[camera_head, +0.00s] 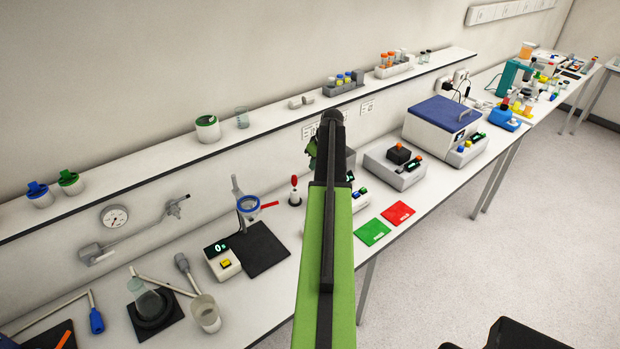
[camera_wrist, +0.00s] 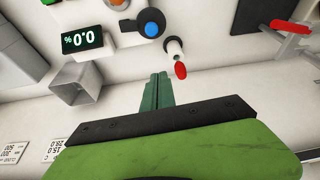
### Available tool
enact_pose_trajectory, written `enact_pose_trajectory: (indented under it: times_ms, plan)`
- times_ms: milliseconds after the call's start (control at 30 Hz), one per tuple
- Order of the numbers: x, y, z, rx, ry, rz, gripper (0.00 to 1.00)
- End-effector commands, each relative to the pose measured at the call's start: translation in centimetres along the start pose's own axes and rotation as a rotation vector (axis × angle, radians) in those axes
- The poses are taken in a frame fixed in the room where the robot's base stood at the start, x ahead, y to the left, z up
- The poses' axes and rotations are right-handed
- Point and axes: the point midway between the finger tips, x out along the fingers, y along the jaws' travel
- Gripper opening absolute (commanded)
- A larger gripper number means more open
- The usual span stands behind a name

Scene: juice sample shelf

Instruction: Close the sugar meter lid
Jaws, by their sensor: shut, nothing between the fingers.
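The sugar meter (camera_wrist: 108,42) appears to be the white device at the top of the wrist view, its dark display reading 0.0 % upside down. A round black part with a blue centre (camera_wrist: 151,24) is at its right; I cannot tell whether this is the lid or how far any lid stands open. My gripper (camera_wrist: 157,80) is shut and empty, its green fingers pointing up the picture, apparently short of the device. In the head view my own arm hides most of the meter and much of the gripper (camera_head: 313,150).
A white holder with a red-tipped piece (camera_wrist: 179,65) is right of my fingers; a grey square cup (camera_wrist: 76,84) is left. The shelf (camera_head: 265,121) runs behind.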

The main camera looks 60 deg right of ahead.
Motion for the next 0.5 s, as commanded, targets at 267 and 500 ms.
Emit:
enact_pose_trajectory:
  times_ms: [267, 500]
  plan:
    - [2.9, 0.2, 0.4, 0.004, -0.001, 0.001, 0.00]
    - [8.1, 0.4, 0.6, 0.005, -0.001, 0.002, 0.00]
